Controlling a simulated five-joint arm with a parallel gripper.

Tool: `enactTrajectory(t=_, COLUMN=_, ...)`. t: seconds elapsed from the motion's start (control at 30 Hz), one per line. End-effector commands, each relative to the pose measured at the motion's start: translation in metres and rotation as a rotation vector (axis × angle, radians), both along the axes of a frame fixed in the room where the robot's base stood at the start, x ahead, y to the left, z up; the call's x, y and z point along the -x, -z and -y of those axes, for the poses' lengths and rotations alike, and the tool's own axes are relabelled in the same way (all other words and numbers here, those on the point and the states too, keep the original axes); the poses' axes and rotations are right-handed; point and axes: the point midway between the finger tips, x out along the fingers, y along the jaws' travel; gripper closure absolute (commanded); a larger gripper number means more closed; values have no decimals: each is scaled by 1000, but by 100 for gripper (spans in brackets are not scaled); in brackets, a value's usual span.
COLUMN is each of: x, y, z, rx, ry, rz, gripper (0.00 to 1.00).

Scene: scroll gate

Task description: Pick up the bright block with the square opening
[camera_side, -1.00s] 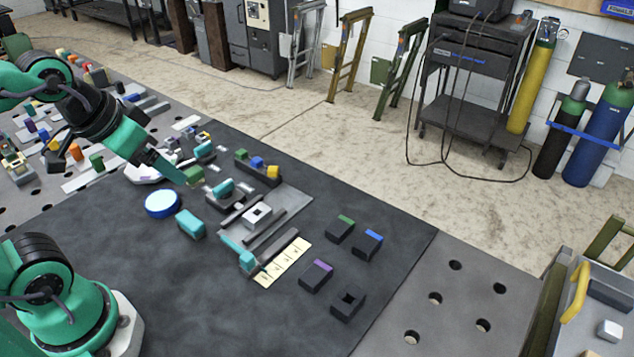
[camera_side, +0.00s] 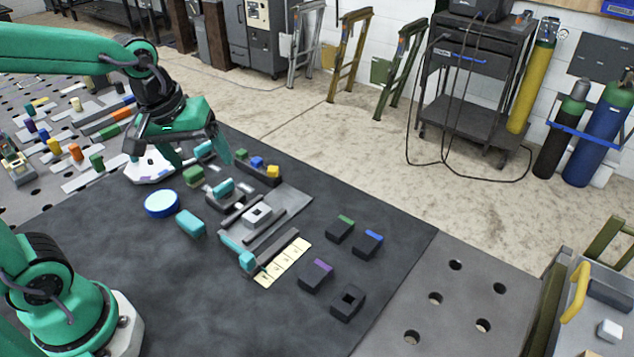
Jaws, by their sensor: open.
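The bright block with the square opening (camera_side: 257,215) is light grey-white. It sits on a grey plate (camera_side: 291,199) between dark rails, with its dark square hole facing up. My gripper (camera_side: 198,162) is above the mat, up and to the left of the block and apart from it. Its two green fingers are spread, with nothing visible between them. A dark block (camera_side: 347,304) with a square opening lies at the front right of the mat.
Dark blocks with green (camera_side: 341,229), blue (camera_side: 368,243) and purple (camera_side: 316,276) marks lie right of the plate. A numbered cream strip (camera_side: 283,263), teal blocks (camera_side: 190,222) and a blue disc (camera_side: 162,203) are nearby. The mat's front (camera_side: 200,300) is clear.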

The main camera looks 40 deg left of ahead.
Motion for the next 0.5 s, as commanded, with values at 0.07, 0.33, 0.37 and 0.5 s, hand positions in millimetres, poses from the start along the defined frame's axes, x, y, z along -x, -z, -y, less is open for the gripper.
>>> enactTrajectory(t=0.07, x=-12, y=9, z=1, rx=24, ry=-79, rz=-33, gripper=20)
enactTrajectory(t=0.33, x=-47, y=41, z=4, rx=91, ry=-366, rz=-124, gripper=20)
enactTrajectory(t=0.37, x=-51, y=45, z=5, rx=95, ry=-398, rz=-135, gripper=20)
enactTrajectory(t=0.5, x=-67, y=67, z=6, rx=118, ry=-549, rz=-180, gripper=20)
